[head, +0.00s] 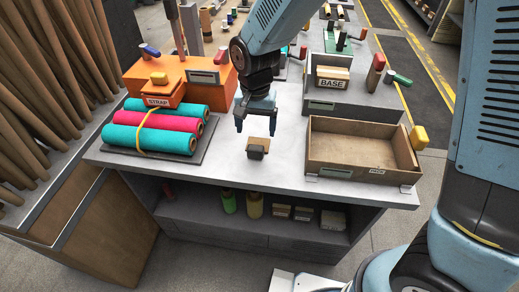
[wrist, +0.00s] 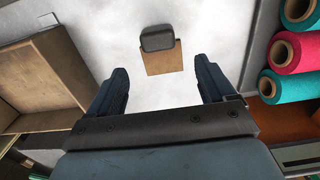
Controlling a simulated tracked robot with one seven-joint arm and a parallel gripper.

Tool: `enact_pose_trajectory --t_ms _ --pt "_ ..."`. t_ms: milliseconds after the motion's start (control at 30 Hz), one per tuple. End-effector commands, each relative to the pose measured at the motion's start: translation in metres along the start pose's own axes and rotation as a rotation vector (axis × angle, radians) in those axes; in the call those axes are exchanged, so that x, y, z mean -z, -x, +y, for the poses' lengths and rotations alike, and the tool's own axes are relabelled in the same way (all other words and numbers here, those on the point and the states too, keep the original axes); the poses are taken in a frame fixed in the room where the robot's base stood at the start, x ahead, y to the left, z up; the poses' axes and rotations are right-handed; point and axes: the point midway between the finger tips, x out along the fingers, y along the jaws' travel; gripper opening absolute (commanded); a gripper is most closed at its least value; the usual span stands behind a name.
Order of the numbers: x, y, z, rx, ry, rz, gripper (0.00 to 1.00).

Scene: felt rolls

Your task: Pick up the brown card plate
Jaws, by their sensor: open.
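The brown card plate (head: 264,140) lies flat on the light worktop, near the middle and toward the front edge. A dark grey block (head: 256,153) sits against its near side; whether it is fixed to the plate I cannot tell. In the wrist view the brown card plate (wrist: 163,60) shows ahead, in line with the gap between the fingers, with the dark block (wrist: 157,38) at its far side. My gripper (head: 256,122) is open and empty, pointing down above and slightly behind the plate, apart from it.
Teal and pink felt rolls (head: 152,126), tied with a yellow strap, lie on a dark board at left. An orange STRAP box (head: 205,78) stands behind them. An open wooden tray (head: 345,163) stands at right, a BASE box (head: 350,92) behind it. Worktop around the plate is clear.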

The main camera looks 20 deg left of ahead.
Motion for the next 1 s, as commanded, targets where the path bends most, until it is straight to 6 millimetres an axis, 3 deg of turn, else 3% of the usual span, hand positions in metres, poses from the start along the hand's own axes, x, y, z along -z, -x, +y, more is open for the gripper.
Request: enact_pose_trajectory --t_ms 100,367,700,1000 --pt "0.0 -0.015 0.0 -0.001 0.0 -0.001 0.83" --pt "0.0 -0.03 0.0 0.0 -0.002 -0.001 0.83" --pt "0.001 -0.07 0.001 0.0 -0.002 0.0 0.83" --pt "0.001 -0.075 0.001 0.001 -0.003 0.001 0.83"
